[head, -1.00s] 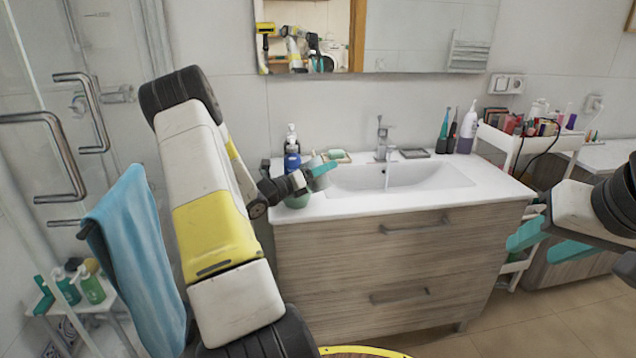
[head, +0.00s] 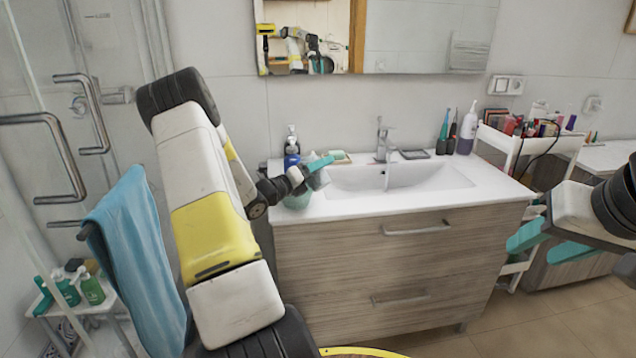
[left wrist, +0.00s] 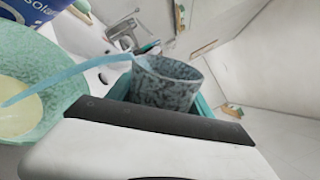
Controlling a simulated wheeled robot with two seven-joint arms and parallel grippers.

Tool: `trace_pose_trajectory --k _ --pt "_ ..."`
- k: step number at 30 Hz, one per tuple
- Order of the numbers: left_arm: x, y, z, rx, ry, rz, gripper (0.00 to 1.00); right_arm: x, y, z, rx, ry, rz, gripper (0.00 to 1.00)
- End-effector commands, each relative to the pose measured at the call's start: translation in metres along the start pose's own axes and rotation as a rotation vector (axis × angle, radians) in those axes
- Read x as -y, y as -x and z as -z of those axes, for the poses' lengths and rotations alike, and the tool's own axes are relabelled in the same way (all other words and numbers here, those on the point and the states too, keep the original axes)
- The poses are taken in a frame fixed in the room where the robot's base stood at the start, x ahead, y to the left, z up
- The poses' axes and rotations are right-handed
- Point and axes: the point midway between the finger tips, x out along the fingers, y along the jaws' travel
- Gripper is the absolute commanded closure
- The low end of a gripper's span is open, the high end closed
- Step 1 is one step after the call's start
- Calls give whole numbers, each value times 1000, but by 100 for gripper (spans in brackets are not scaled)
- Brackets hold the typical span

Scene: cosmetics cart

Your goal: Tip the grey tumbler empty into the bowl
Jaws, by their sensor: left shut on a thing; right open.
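My left gripper (head: 316,168) is shut on the grey speckled tumbler (left wrist: 168,85), close beside and above the bowl at the left end of the washstand. The tumbler (head: 318,181) is tilted and partly hidden by the gripper in the head view. In the left wrist view a thin light-blue strand, looking like liquid, runs from the tumbler's rim across to the bowl. The green speckled bowl (left wrist: 48,72) has a pale yellowish patch inside. It also shows in the head view (head: 298,201), partly covered by my gripper. My right gripper (head: 540,240) is open and empty at the right.
A blue bottle (head: 291,160) stands right behind the bowl. The sink basin (head: 400,178) with its tap (head: 382,140) is to the right. Toothbrushes and a white bottle (head: 467,130) stand farther right, before a white cart (head: 515,145) of cosmetics.

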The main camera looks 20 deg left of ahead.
Motion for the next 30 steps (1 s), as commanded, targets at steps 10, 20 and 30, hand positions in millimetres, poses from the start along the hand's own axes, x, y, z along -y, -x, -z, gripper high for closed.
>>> trace_pose_trajectory --k 10,20,30 --pt "-1 0 1 5 29 1 82 0 0 0 0 0 0 55" --pt "-2 0 2 10 66 1 82 0 0 0 0 0 0 55" --pt "-4 0 3 15 106 1 82 0 0 0 0 0 0 55"
